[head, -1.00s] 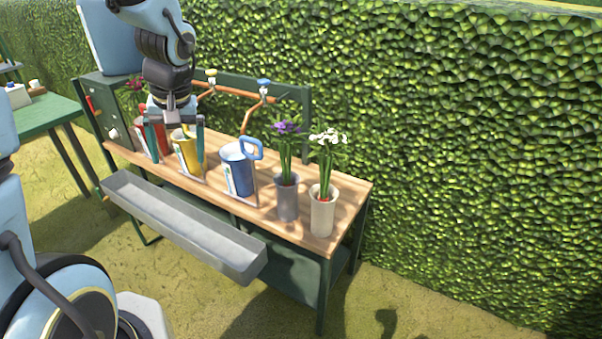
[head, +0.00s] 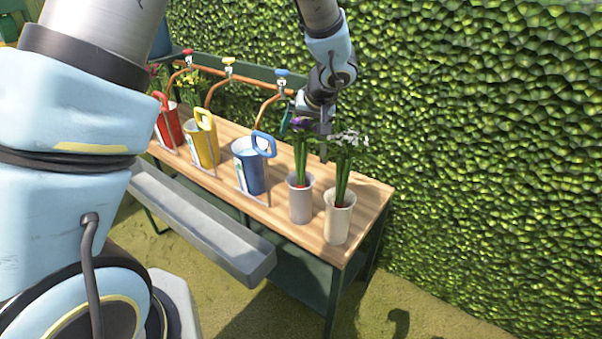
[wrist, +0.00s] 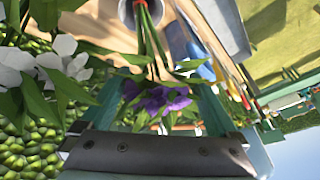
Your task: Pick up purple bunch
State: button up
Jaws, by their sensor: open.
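The purple bunch (head: 301,155) stands upright in a grey pot (head: 300,205) on the wooden bench. Its purple flowers (wrist: 160,99) show between the two fingers in the wrist view, with the stems running up to the pot's rim. My gripper (head: 306,136) is open at the height of the flower heads, with a finger on each side of the bunch. From the head view, my gripper partly hides the purple blooms. I cannot tell whether the fingers touch the leaves.
A white bunch (head: 348,145) in a cream pot (head: 339,222) stands close on the right. Blue (head: 249,172), yellow (head: 202,147) and red (head: 169,129) watering cans stand to the left. A grey trough (head: 205,232) runs along the front. A hedge (head: 480,150) rises behind.

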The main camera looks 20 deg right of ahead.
jog(key=shift+p+x, duration=1.2)
jog(key=shift+x, duration=1.35)
jog(key=shift+w+d+r, duration=0.1)
jog(key=shift+w+d, duration=0.05)
jog(key=shift+d, duration=0.05)
grip_shut()
